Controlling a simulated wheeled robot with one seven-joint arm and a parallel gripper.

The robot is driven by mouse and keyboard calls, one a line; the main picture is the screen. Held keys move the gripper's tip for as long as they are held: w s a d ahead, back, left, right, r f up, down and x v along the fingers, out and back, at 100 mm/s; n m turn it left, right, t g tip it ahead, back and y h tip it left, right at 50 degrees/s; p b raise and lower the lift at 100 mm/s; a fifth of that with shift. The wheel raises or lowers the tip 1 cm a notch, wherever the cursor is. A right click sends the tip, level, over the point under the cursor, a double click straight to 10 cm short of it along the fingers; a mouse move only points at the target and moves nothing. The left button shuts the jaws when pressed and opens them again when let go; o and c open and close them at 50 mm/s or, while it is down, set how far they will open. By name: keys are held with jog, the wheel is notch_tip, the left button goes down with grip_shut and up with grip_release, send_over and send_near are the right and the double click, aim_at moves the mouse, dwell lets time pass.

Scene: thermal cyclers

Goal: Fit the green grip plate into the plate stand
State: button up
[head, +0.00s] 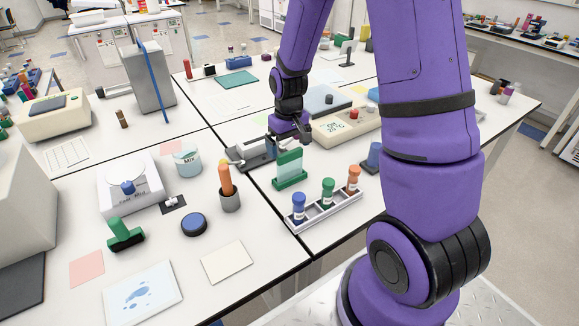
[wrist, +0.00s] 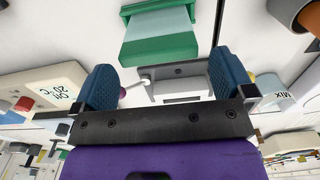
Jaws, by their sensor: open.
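The green grip plate (head: 289,163) is a pale translucent panel with a green top edge. It stands upright on a wider green base (head: 290,183) on the table; whether that base is a separate part I cannot tell. In the wrist view the plate (wrist: 160,35) lies beyond the fingertips, apart from them. A grey block-like fixture (head: 256,152) sits just behind and left of it, and shows between the fingers in the wrist view (wrist: 180,85). I cannot tell for certain which part is the plate stand. My gripper (head: 287,136) is open and empty, above and behind the plate.
A rack (head: 322,211) with three coloured-capped tubes stands in front of the plate. A beige device with a display (head: 338,129) is behind to the right. A grey cup with an orange item (head: 229,199) and a Mix beaker (head: 188,161) stand to the left.

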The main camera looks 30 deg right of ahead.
aim_at(290, 152)
jog(key=shift+s+d+f, duration=0.1)
jog(key=shift+s+f, duration=0.05)
jog(key=shift+f, duration=2.5)
jog(key=c, duration=0.8)
jog(key=shift+o, duration=0.2)
